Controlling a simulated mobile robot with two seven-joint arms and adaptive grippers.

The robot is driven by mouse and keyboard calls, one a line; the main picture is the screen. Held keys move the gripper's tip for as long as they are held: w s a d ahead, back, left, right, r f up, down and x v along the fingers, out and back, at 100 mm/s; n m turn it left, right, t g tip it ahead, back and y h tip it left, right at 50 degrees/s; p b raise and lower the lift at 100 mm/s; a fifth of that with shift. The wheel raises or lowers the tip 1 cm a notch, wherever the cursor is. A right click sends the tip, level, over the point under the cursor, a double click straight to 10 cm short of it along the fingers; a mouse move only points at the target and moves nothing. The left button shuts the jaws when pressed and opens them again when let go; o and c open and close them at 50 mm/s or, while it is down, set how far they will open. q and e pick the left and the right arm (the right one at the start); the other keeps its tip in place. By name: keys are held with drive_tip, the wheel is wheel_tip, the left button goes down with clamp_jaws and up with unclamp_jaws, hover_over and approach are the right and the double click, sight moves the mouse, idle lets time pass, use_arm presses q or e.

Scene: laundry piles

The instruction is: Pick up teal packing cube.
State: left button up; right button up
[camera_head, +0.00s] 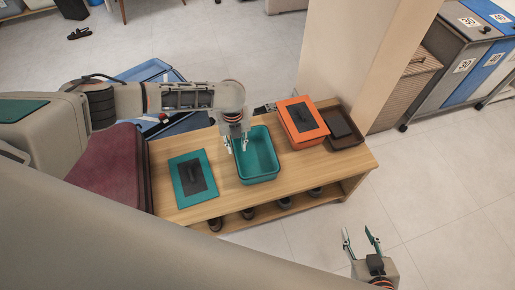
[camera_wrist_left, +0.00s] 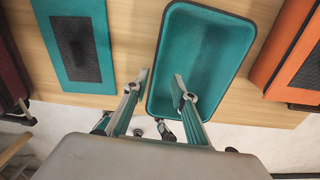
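An open teal box (camera_head: 262,152), likely the packing cube's base, lies empty on the wooden bench. A flat teal panel with a dark mesh centre (camera_head: 182,195) lies to its left, like a lid. My left gripper (camera_head: 237,148) is open above the box's left wall. In the left wrist view, the gripper (camera_wrist_left: 160,80) has one finger over the inside of the teal box (camera_wrist_left: 205,45) and the other outside its left rim. I cannot tell whether the fingers touch the wall. My right gripper (camera_head: 359,236) is open and empty, low at the right over the floor.
The wooden bench (camera_head: 222,203) has shoes on its lower shelf. An orange case (camera_head: 301,122) with a dark panel and a brown tray (camera_head: 345,139) stand right of the teal box. A maroon case (camera_head: 108,170) is at left. A pillar (camera_head: 350,60) stands behind.

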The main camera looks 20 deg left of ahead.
use_arm(q)
wheel_tip(320, 180, down, 3)
drive_tip(key=shift+s+b, duration=0.15)
drive_tip(key=shift+b, duration=0.3)
drive_tip(key=f, duration=0.2)
drive_tip(key=f+b, duration=0.1)
drive_tip(key=shift+s+a+f, duration=0.1)
drive_tip(key=shift+a+f, duration=0.2)
drive_tip(key=shift+f, duration=0.3)
clamp_jaws()
use_arm(e)
drive_tip(key=shift+s+d+f, duration=0.25)
drive_tip(key=shift+s+f, duration=0.45)
drive_tip(key=shift+f, duration=0.3)
